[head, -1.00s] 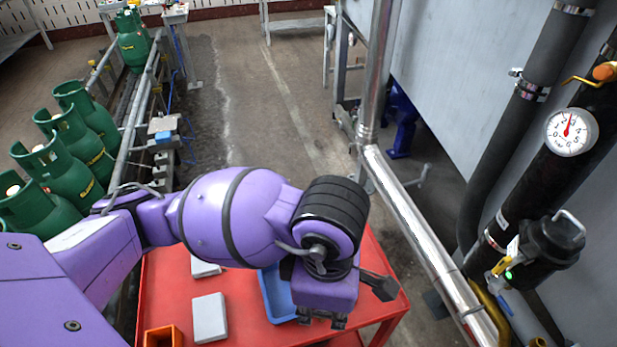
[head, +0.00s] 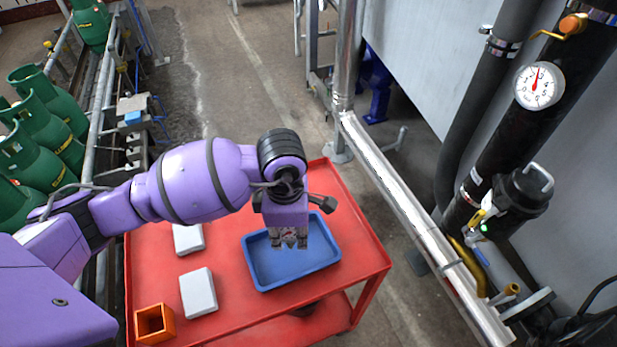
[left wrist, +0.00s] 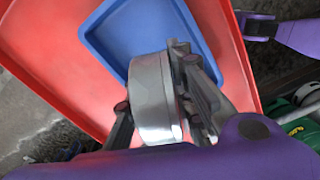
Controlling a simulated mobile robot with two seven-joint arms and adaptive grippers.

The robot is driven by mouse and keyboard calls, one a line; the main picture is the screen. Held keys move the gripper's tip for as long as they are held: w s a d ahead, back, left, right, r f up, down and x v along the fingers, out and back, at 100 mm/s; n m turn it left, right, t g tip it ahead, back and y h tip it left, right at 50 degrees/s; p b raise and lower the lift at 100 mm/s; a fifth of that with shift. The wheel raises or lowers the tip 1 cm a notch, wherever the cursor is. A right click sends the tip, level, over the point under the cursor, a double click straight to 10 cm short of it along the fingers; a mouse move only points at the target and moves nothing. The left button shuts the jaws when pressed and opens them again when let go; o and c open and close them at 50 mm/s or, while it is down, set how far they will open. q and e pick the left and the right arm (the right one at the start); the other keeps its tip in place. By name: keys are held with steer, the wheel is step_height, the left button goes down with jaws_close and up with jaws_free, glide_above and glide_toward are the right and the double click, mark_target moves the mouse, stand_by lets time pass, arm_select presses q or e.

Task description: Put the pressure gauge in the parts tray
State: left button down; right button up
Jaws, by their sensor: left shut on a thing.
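My left gripper (head: 288,243) hangs over the blue parts tray (head: 290,271), fingers down. In the left wrist view its two fingers are shut on the pressure gauge (left wrist: 150,90), a round silvery case seen mostly edge-on, with its dial not readable. The gauge is above the tray, which also shows in the left wrist view (left wrist: 112,28); how high cannot be told. In the head view the gauge cannot be made out clearly at the fingers. The tray looks empty. My right gripper is not seen.
The tray lies on a red cart (head: 225,262). Beside it are two pale blocks (head: 198,292) (head: 188,238) and an orange square box (head: 155,324). Another gauge (head: 539,86) is on a black pipe at right. A shiny pipe (head: 410,215) runs right of the cart.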

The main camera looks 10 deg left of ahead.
mark_target(289, 239)
arm_select(q)
steer(key=shift+w+a+f, duration=0.15)
steer(key=shift+w+f, duration=0.05)
steer(key=shift+f, duration=1.75)
steer(key=shift+f, duration=0.2)
steer(key=c, duration=1.5)
jaws_free()
steer(key=shift+r, duration=0.15)
